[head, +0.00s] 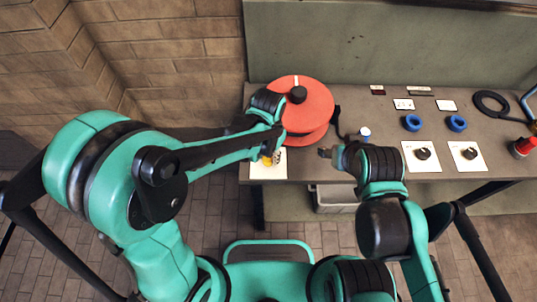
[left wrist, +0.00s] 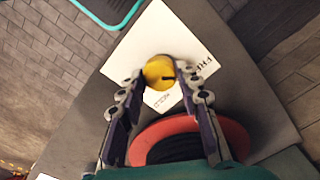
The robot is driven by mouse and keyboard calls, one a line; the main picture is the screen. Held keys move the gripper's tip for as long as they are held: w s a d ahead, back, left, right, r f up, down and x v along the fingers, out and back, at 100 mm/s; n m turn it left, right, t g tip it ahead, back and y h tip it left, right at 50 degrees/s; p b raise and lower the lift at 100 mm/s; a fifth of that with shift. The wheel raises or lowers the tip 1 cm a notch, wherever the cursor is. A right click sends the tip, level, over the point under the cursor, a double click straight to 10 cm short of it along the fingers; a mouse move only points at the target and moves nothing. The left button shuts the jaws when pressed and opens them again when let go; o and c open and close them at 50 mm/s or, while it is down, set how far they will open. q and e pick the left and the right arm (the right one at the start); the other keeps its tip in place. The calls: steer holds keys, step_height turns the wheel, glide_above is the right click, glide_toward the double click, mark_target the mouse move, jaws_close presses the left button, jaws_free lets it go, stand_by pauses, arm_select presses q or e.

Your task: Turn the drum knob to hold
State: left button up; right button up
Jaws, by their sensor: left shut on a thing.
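The yellow drum knob (left wrist: 158,70) sits on a white label plate (left wrist: 140,38) in the left wrist view. A dark pointer line on it runs to the right, toward large printed letters that look like "FRE". Smaller lettering lies below the knob, too small to read. My left gripper (left wrist: 160,76) is shut on the knob, one finger on each side. In the head view the knob (head: 267,161) and plate (head: 263,173) are at the bench's left front, partly behind my left gripper (head: 271,153). My right gripper (head: 326,153) is right of the drum; its finger opening is unclear.
A red drum (head: 312,105) with a black hub stands just behind the knob. Blue rings (head: 411,122), two black dials (head: 422,153) on white plates, a black coil (head: 491,103) and a red-capped item (head: 522,147) are farther right. A grey bin (head: 335,198) is below the bench.

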arm_select(q)
steer(key=m, duration=0.9)
steer(key=shift+b, duration=0.35)
steer(key=m, duration=0.4)
steer(key=shift+m, duration=2.3)
steer(key=o, duration=1.1)
steer(key=shift+o, duration=0.2)
steer(key=shift+r, duration=0.15)
